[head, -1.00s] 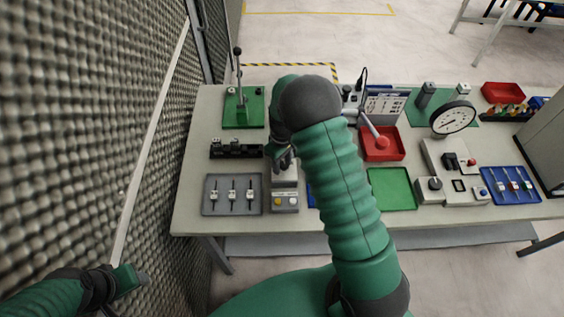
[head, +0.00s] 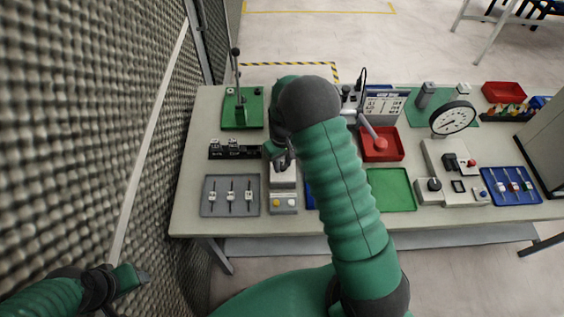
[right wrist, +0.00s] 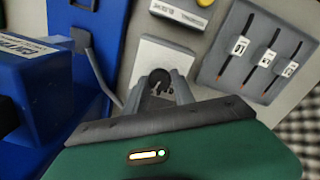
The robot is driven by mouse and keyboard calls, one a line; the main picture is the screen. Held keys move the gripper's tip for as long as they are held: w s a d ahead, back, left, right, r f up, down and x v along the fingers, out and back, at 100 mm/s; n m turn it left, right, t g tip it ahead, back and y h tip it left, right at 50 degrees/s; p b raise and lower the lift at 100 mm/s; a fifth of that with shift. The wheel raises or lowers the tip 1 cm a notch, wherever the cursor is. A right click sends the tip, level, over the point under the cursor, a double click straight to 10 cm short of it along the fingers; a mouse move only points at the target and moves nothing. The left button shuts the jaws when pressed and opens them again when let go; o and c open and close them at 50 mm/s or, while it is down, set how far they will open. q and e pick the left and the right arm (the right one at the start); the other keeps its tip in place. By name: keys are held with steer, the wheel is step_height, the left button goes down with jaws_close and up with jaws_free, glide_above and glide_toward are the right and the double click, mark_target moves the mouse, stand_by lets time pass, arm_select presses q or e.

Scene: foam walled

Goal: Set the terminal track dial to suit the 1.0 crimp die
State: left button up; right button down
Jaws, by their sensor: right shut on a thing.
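The dial (right wrist: 159,76) is a dark round knob on a white block (right wrist: 178,54) in the right wrist view. My right gripper (right wrist: 161,86) is shut on it, with one finger on each side. The fingers hide part of the knob, and I cannot read its setting. In the head view my right gripper (head: 281,160) is over the pale unit (head: 284,181), and the dial is hidden there. A chart board (head: 384,106) stands at the back; its text is too small to read. My left gripper (head: 133,279) is at lower left, off the table; its jaws are unclear.
A grey slider panel (head: 213,208) and black rack (head: 220,155) lie left of the unit. A yellow button (head: 277,202) is at its front. A green lever press (head: 240,116) stands behind. A blue machine (right wrist: 25,85) is close in the right wrist view.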

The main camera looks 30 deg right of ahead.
steer(key=m, duration=0.2)
steer(key=shift+s+m, duration=0.1)
steer(key=shift+m, duration=0.2)
steer(key=shift+m+p, duration=0.35)
steer(key=shift+m, duration=1.45)
steer(key=shift+f, duration=0.1)
steer(key=c, duration=1.1)
jaws_free()
steer(key=shift+o, duration=0.2)
